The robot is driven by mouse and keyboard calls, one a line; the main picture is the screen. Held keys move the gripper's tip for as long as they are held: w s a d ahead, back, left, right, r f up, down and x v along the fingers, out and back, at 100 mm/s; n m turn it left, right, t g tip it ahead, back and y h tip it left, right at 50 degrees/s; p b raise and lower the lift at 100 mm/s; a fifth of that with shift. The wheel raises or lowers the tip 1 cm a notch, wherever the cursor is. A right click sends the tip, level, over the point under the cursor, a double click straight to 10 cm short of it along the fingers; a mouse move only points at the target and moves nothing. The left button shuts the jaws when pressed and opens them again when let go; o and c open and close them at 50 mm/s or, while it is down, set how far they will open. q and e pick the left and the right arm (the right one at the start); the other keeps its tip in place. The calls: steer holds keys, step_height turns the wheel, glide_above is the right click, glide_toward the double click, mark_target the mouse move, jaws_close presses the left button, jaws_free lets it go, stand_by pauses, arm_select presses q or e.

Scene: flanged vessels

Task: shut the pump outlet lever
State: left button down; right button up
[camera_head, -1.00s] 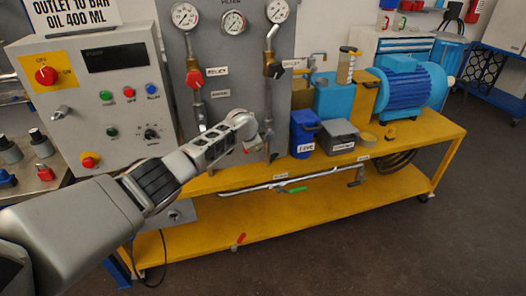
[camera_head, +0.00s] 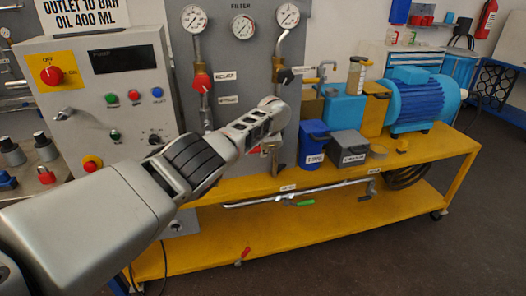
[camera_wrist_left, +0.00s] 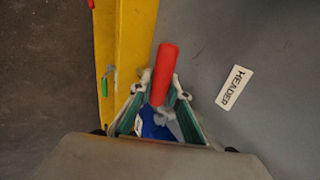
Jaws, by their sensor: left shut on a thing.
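A red lever handle (camera_wrist_left: 165,72) stands between the fingers of my left gripper (camera_wrist_left: 160,93) in the left wrist view. The gripper is shut on it. A white HEADER label (camera_wrist_left: 235,88) is on the grey panel to its right. In the head view my left arm reaches to the lower right of the gauge panel, and its end hides most of the gripper and the handle. A label that seems to read OUTLET (camera_head: 302,70) is beside the right-hand pipe, near a dark valve part (camera_head: 284,75). I cannot tell how far the held lever is turned. My right gripper is not in view.
A red valve handle (camera_head: 202,82) is on the panel's left pipe. A blue container (camera_head: 314,145) and a grey box (camera_head: 348,148) stand on the yellow bench (camera_head: 440,150), close right of my gripper. A green-handled lever (camera_head: 301,203) is below the bench top.

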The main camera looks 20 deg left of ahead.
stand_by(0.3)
arm_select(q)
steer(key=c, duration=1.9)
jaws_free()
steer(key=shift+s+d+r, duration=0.25)
steer(key=shift+d+r, duration=0.1)
steer(key=shift+r, duration=0.2)
steer(key=v, duration=1)
steer(key=shift+s+r, duration=0.2)
steer(key=shift+r, duration=0.1)
